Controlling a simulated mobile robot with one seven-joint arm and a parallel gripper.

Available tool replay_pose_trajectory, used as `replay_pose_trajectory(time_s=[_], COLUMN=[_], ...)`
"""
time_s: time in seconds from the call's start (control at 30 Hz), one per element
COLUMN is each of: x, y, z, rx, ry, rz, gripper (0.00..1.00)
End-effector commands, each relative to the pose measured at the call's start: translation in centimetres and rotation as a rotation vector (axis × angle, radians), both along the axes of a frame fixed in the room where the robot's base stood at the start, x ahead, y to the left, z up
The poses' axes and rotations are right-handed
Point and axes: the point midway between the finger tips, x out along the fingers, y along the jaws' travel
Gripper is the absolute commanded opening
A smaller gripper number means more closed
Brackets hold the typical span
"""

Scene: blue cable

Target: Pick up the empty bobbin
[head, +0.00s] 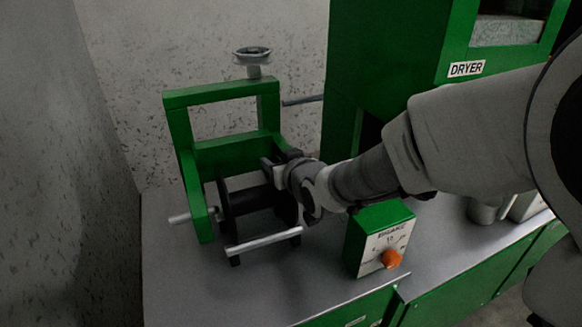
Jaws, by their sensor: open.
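A dark, spool-like piece with no cable visible on it, which looks like the empty bobbin (229,203), sits low in a green frame machine (184,135) on the grey bench. My gripper (270,168) is at the right upper side of this piece, close to the machine's green back panel. The fingers are open and small in the picture. Whether they touch the bobbin cannot be told. My wrist and hand cover part of the bobbin's right side.
A grey bar (263,242) crosses in front of the bobbin, and a grey rod (190,216) sticks out left. A handwheel (252,53) tops the frame. A green control box (378,240) with an orange knob stands right. A green dryer (400,50) rises behind. The front bench is clear.

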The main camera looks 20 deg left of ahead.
Motion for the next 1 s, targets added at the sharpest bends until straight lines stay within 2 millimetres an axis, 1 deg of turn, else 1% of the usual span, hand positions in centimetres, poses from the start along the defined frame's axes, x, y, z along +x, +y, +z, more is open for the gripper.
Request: replay_pose_trajectory(time_s=[0.03,0.17,0.2,0.27,0.3,1.0], x=[-0.01,-0.02,-0.02,-0.03,-0.03,-0.04], y=[-0.01,-0.02,-0.02,-0.02,-0.02,-0.04], z=[0.02,0.01,0.01,0.01,0.01,-0.01], rx=[0.0,0.0,0.0,0.0,0.0,0.0], ry=[0.0,0.0,0.0,0.0,0.0,0.001], rz=[0.0,0.0,0.0,0.0,0.0,0.0], gripper=[0.44,0.2,0.13,0.02,0.0,0.0])
